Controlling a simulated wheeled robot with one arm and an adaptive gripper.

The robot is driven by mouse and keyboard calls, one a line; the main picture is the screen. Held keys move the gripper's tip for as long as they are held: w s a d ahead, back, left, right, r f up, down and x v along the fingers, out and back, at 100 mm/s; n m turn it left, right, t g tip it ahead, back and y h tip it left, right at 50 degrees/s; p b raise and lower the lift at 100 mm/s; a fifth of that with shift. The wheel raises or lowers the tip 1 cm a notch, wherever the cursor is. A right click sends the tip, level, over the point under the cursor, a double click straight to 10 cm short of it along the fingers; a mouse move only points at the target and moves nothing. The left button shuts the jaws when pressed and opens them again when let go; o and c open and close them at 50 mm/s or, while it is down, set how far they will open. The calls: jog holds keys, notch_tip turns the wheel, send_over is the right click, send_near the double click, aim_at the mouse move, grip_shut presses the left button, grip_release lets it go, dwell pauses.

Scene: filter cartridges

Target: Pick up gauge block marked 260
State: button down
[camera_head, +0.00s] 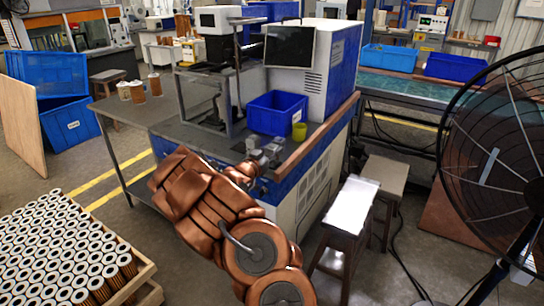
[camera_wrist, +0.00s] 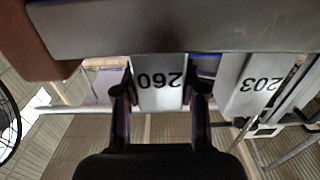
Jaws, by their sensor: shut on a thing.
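The gauge block marked 260 (camera_wrist: 158,92) is a light grey metal piece with black digits, upside down in the wrist view. My gripper (camera_wrist: 160,97) has one dark finger on each side of it and is shut on it. The block's far end is hidden behind a grey shape at the top of the wrist view. In the head view my gripper (camera_head: 268,156) is at the machine's worktop, and the block cannot be made out there.
A second block marked 203 (camera_wrist: 254,84) is close to the right of the held one in the wrist view. A black fan (camera_head: 500,150) stands at the right.

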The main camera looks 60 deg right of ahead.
aim_at(270, 147)
jog(key=shift+r, duration=0.1)
jog(key=shift+w+r, duration=0.1)
jog(key=shift+r, duration=0.35)
jog(key=r, duration=0.2)
jog(key=shift+a+r+b, duration=0.3)
jog(key=shift+a, duration=0.1)
jog(key=a+r+b, duration=0.1)
jog(key=a, duration=1.4)
jog(key=shift+s+r, duration=0.2)
jog(key=shift+s, duration=0.2)
